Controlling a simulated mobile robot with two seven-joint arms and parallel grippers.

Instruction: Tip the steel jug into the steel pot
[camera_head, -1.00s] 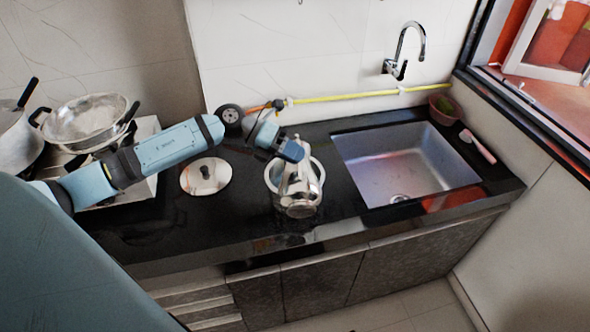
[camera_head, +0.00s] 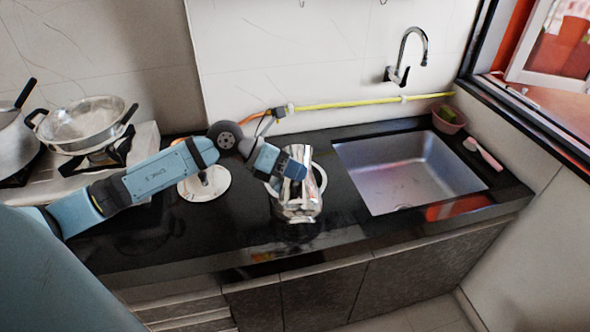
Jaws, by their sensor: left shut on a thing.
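The steel jug (camera_head: 294,190) is shiny and hangs tilted over the steel pot, partly covered by my gripper. My left gripper (camera_head: 292,168) comes in from the left and is shut on the jug. The steel pot (camera_head: 322,178) stands on the dark counter under and behind the jug. Its rim shows at both sides of the jug, and much of its opening is hidden. I cannot tell whether the jug touches the pot or whether anything flows out. My right gripper is not in view.
A sink (camera_head: 405,170) with a faucet (camera_head: 404,58) is at the right. A wok (camera_head: 88,122) stands on the stove at the left. The counter front is clear.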

